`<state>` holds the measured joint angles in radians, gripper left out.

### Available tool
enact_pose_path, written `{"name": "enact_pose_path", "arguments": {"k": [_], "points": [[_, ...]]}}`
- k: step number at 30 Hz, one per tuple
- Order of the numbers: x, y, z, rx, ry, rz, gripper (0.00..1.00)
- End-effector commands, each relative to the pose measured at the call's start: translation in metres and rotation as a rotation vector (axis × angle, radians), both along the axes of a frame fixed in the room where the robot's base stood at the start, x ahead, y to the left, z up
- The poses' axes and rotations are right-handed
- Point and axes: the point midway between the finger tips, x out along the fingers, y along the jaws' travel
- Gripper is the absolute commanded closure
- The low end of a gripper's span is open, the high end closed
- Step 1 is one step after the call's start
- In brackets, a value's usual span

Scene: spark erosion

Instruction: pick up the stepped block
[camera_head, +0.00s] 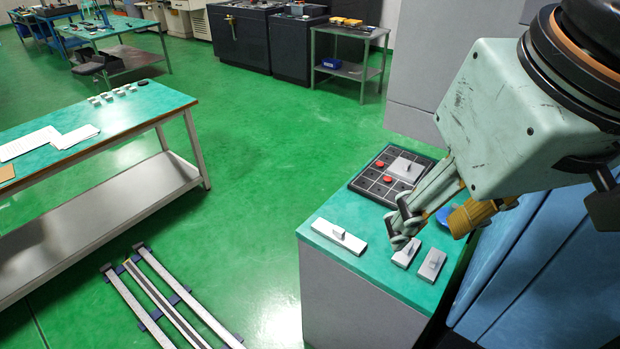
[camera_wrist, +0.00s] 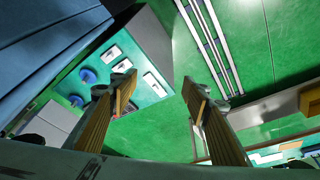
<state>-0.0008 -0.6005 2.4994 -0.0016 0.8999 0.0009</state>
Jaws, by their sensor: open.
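Several light grey metal pieces with small raised parts lie on the green-topped cabinet (camera_head: 318,226). A long flat piece with an upright tab (camera_head: 350,242) is at the front left. Two shorter blocks, a nearer-left one (camera_head: 403,259) and a right one (camera_head: 431,267), lie near the front right edge. I cannot tell for sure which is the stepped block. My gripper (camera_head: 428,226) is open above the two shorter blocks, apart from them. In the wrist view, its spread fingers (camera_wrist: 160,88) have nothing between them, and pale pieces (camera_wrist: 112,54) show beyond the left finger.
A black gridded tray (camera_head: 366,184) with red parts and a grey plate (camera_head: 407,168) sits behind on the cabinet. Blue round objects (camera_wrist: 88,75) show in the wrist view. A blue panel (camera_head: 545,270) stands close at right. A workbench (camera_head: 120,110) is left; floor rails (camera_head: 165,300) lie between.

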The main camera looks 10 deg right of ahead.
Motion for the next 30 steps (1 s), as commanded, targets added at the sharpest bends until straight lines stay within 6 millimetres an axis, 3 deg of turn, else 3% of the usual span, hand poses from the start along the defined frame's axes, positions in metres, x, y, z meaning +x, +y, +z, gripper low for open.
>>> {"name": "enact_pose_path", "arguments": {"k": [17,30], "points": [[0.008,0.000,0.000,-0.004,0.007,0.012,0.57],[0.059,0.001,-0.006,-0.031,0.050,0.096,0.57]]}}
